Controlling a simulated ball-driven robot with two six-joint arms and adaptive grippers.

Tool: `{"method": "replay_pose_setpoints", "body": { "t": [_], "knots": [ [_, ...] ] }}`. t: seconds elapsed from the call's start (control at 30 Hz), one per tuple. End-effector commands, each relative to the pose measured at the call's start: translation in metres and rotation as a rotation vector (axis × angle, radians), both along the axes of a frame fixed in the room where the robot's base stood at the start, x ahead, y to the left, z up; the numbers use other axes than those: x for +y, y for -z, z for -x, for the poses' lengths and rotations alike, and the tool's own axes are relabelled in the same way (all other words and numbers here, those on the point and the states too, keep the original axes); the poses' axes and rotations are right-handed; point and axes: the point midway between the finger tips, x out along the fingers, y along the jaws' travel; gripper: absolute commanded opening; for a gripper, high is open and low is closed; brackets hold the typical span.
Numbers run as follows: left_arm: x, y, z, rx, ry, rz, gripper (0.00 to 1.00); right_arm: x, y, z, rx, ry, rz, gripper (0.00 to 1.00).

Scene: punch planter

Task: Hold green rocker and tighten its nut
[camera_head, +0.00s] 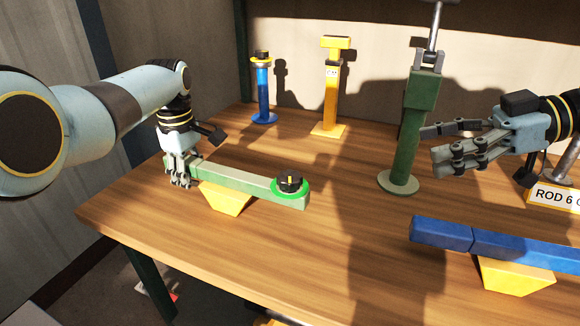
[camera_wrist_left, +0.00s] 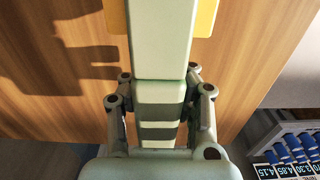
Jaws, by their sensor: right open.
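The green rocker (camera_head: 240,178) is a pale green bar lying across a yellow block (camera_head: 225,200) on the bench. Its nut (camera_head: 290,183), black with a yellow mark, sits at the bar's right end inside a bright green ring. My left gripper (camera_head: 178,181) is around the bar's left end. In the left wrist view its fingers (camera_wrist_left: 160,88) close on both sides of the rocker (camera_wrist_left: 162,40). My right gripper (camera_head: 430,144) is open and empty, well to the right of the nut and higher up, in front of the green post.
A dark green post (camera_head: 412,125) with a round foot stands behind the right fingers. A blue bar (camera_head: 500,242) rests on another yellow block at front right. A blue tool (camera_head: 263,95) and a yellow tool (camera_head: 330,100) stand at the back. The bench between nut and post is clear.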

Motion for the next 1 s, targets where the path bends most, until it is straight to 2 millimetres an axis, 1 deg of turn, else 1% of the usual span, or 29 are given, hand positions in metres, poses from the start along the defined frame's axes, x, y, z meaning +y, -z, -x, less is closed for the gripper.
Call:
{"method": "replay_pose_setpoints", "body": {
  "t": [0.03, 0.2, 0.3, 0.57, 0.67, 0.77, 1.0],
  "knots": [
    [0.0, 0.0, 0.0, 0.0, 0.0, 0.0, 0.12, 0.0, 0.0, 0.0, 0.0, 0.0, 0.0, 0.67],
    [0.0, 0.0, 0.0, 0.0, 0.0, 0.0, 0.34, 0.0, 0.0, 0.0, 0.0, 0.0, 0.0, 0.67],
    [0.0, 0.0, 0.0, 0.0, 0.0, 0.0, 0.45, 0.0, 0.0, 0.0, 0.0, 0.0, 0.0, 0.67],
    [0.0, -0.001, 0.0, 0.0, 0.0, 0.0, 0.45, 0.0, 0.0, 0.0, 0.0, 0.0, 0.0, 0.67],
    [0.0, -0.007, -0.001, -0.002, 0.0, 0.0, 0.45, 0.0, 0.0, 0.0, 0.0, 0.0, 0.0, 0.67],
    [0.0, -0.021, -0.002, -0.005, 0.0, 0.0, 0.45, 0.0, 0.0, 0.0, 0.0, 0.0, 0.0, 0.67],
    [0.0, -0.076, -0.002, -0.004, 0.0, 0.0, 0.45, 0.0, 0.0, 0.0, 0.0, 0.0, 0.0, 0.67]
  ]
}}
